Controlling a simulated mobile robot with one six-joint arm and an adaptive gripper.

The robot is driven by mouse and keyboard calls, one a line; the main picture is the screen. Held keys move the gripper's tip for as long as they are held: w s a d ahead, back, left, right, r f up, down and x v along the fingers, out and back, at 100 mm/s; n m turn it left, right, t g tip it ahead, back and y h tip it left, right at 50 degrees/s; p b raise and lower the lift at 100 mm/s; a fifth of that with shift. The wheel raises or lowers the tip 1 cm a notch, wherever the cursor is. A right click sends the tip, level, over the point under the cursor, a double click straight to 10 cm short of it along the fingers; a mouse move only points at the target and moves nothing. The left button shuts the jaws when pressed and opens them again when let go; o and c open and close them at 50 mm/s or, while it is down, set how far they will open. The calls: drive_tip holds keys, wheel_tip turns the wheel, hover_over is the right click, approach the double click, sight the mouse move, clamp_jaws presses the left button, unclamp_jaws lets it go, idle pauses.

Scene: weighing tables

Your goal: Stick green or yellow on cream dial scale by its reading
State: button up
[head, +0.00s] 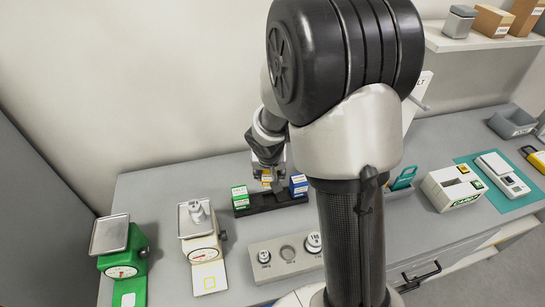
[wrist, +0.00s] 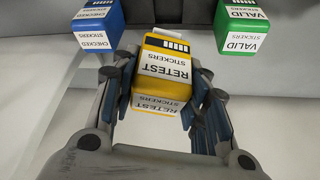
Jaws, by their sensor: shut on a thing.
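The cream dial scale (head: 203,249) stands left of centre on the counter with a small grey weight (head: 198,214) on its pan. Its dial (head: 203,255) is too small to read. A white plate with a yellow square outline (head: 209,281) is at its front. My gripper (head: 267,180) is shut on the yellow RETEST sticker block (wrist: 167,67) at the black rack (head: 262,206); I cannot tell whether the block is clear of it. The green VALID block (head: 240,198) is left of it and the blue CHECKED block (head: 298,185) right.
A green dial scale (head: 125,262) with an empty tray stands at the far left. A grey block with several weights (head: 287,256) lies in front of the rack. A cream box (head: 453,188) and a small device on a teal mat (head: 468,162) are at right.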

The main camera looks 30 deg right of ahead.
drive_tip(key=shift+s+a+f+b, duration=0.15)
drive_tip(key=shift+s+f+b, duration=0.05)
drive_tip(key=shift+f+b, duration=0.6)
wheel_tip(320, 180, down, 4)
drive_tip(key=b, duration=0.3)
drive_tip(key=shift+w+f, duration=0.1)
drive_tip(key=shift+f, duration=0.1)
drive_tip(key=shift+b, duration=0.6)
idle(0.4)
drive_tip(key=shift+f, duration=0.2)
drive_tip(key=shift+f+b, duration=0.35)
drive_tip(key=shift+b, duration=0.3)
drive_tip(key=shift+f+b, duration=0.8)
drive_tip(key=shift+b, duration=0.1)
drive_tip(key=o, duration=1)
